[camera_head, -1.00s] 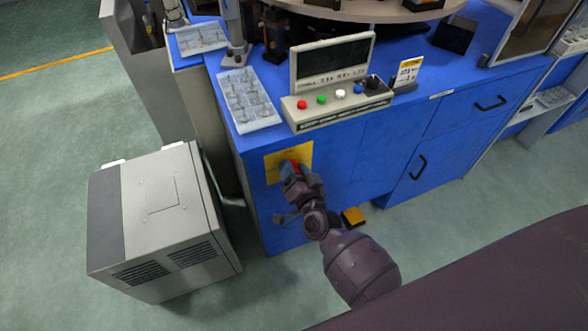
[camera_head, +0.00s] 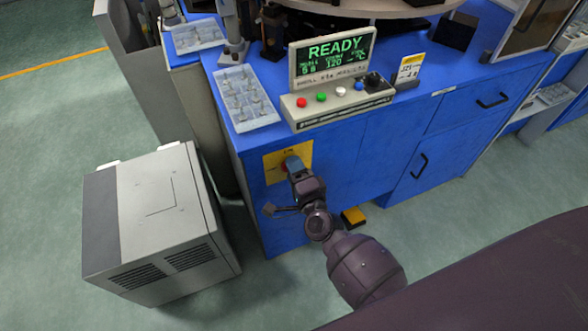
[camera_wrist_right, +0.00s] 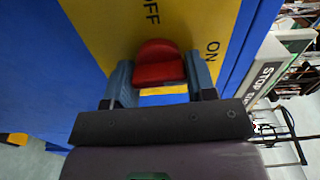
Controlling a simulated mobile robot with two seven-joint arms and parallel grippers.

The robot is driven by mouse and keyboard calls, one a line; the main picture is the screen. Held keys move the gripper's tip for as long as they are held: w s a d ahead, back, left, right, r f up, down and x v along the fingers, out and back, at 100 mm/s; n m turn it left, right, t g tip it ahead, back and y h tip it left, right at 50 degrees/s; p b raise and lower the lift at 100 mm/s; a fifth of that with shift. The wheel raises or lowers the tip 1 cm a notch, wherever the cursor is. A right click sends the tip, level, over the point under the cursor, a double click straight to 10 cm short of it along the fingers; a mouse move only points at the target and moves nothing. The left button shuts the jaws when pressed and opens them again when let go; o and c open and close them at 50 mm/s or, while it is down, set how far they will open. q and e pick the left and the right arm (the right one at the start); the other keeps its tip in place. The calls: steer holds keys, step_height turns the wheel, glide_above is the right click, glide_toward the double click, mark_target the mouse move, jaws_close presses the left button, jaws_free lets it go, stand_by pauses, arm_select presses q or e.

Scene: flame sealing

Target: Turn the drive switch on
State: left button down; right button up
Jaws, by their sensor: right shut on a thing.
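The drive switch is a red knob (camera_wrist_right: 158,62) on a yellow plate (camera_head: 271,165) on the blue cabinet's front. The plate also shows in the right wrist view (camera_wrist_right: 100,28), with OFF above the knob and ON to its right. My right gripper (camera_wrist_right: 160,82) has its two blue-grey fingers on either side of the knob and is shut on it. In the head view my right gripper (camera_head: 292,170) reaches the plate and hides most of the knob. The control panel display (camera_head: 333,58) is lit and reads READY in green. My left gripper is not in view.
A grey box unit (camera_head: 150,215) stands on the floor left of the blue cabinet (camera_head: 385,150). A tray of parts (camera_head: 247,98) and the button console (camera_head: 338,104) are on the cabinet top. A yellow pedal (camera_head: 353,216) is on the floor beside my right arm.

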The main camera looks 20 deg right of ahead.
steer(key=shift+m, duration=0.4)
steer(key=o, duration=0.9)
steer(key=shift+o, duration=0.2)
steer(key=s, duration=1.1)
steer(key=shift+d, duration=0.15)
steer(key=shift+w, duration=0.1)
